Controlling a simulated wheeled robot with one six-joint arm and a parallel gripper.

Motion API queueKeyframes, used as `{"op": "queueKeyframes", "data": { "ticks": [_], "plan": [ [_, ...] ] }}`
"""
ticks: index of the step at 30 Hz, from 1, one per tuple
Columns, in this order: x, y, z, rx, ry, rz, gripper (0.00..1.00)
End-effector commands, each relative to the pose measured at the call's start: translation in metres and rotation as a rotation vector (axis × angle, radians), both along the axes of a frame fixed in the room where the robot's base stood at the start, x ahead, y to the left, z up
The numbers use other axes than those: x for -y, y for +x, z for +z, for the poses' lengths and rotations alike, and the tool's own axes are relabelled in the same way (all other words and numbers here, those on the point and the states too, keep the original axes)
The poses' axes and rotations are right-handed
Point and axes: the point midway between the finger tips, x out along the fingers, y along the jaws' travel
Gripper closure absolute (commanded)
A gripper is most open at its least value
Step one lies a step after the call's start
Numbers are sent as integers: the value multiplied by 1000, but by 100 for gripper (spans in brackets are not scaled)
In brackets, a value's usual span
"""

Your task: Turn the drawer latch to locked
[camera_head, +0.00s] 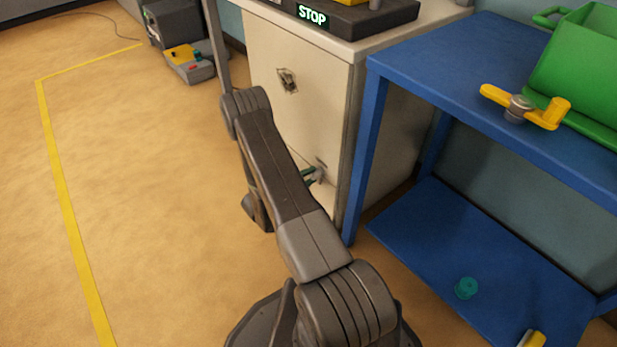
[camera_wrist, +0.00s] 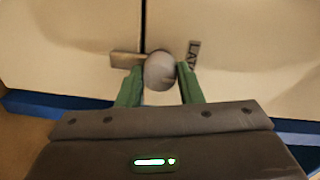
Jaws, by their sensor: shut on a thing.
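The drawer latch shows in the wrist view as a round grey knob (camera_wrist: 160,72) with a flat bar (camera_wrist: 126,58) pointing left across the dark seam between two cream panels. My gripper (camera_wrist: 158,82) has its green fingers on both sides of the knob and is shut on it. In the head view the latch (camera_head: 319,170) is low on the front of the cream cabinet (camera_head: 305,45), with my gripper (camera_head: 308,178) at it, partly hidden behind my arm.
A second metal fitting (camera_head: 288,80) is higher on the cabinet front. A blue shelf unit (camera_head: 420,85) stands close on the right, bearing a yellow-handled part (camera_head: 525,106) and a green bin (camera_head: 585,60). The floor on the left is clear around the yellow line (camera_head: 62,190).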

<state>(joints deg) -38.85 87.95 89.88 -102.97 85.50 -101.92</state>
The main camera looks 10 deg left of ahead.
Motion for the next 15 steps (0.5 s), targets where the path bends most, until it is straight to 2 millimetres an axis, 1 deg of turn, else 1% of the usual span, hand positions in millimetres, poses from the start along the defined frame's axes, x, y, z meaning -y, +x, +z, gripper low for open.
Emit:
{"op": "queueKeyframes", "data": {
  "ticks": [2, 3, 6, 15],
  "plan": [
    [0, 0, -1, -2, 0, 2, 90],
    [0, 0, -1, -2, 0, 2, 63],
    [0, 0, -1, -1, 0, 1, 45],
    [-1, -1, 0, 0, 0, 1, 45]
  ]
}}
